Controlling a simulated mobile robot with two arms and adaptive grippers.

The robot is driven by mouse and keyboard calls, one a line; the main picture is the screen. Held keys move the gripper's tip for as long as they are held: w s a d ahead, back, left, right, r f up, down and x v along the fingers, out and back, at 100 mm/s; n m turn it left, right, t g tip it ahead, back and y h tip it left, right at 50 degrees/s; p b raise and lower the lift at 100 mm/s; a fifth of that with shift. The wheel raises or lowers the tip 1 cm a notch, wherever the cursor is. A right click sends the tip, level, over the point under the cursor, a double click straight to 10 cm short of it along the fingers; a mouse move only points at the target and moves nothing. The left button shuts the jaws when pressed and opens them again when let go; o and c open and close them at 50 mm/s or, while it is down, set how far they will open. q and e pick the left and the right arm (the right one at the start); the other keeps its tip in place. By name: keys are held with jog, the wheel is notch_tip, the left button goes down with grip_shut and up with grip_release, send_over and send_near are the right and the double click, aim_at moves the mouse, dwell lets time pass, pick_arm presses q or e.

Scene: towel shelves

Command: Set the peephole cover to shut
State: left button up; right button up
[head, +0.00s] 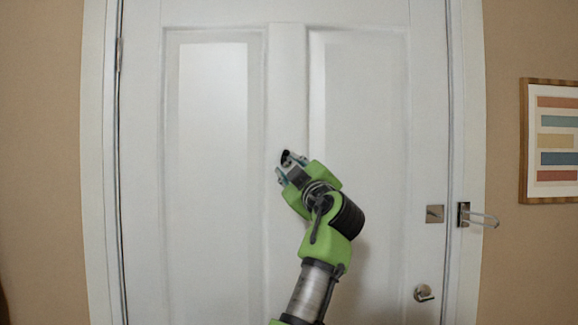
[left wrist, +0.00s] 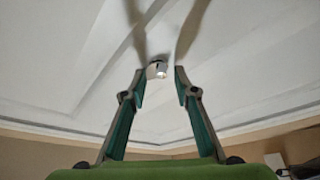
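A small metal peephole fitting (left wrist: 157,69) sits on the white door (head: 222,130). In the left wrist view it shows a grey piece and a bright round spot; I cannot tell how its cover is set. My left gripper (head: 290,162) is raised in front of the door's middle rail. In the left wrist view its fingers (left wrist: 159,74) are apart, one on each side of the fitting, with nothing held. I cannot tell the remaining distance to the door. In the head view the gripper largely hides the fitting. My right gripper is out of view.
A door knob (head: 424,293) sits low on the door's right side. Above it are a square metal plate (head: 435,214) and a swing-bar latch (head: 480,216) on the frame. A striped picture (head: 553,140) hangs on the right wall.

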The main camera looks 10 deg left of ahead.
pick_arm(q)
jog(key=v, duration=0.6)
jog(key=shift+s+d, duration=0.3)
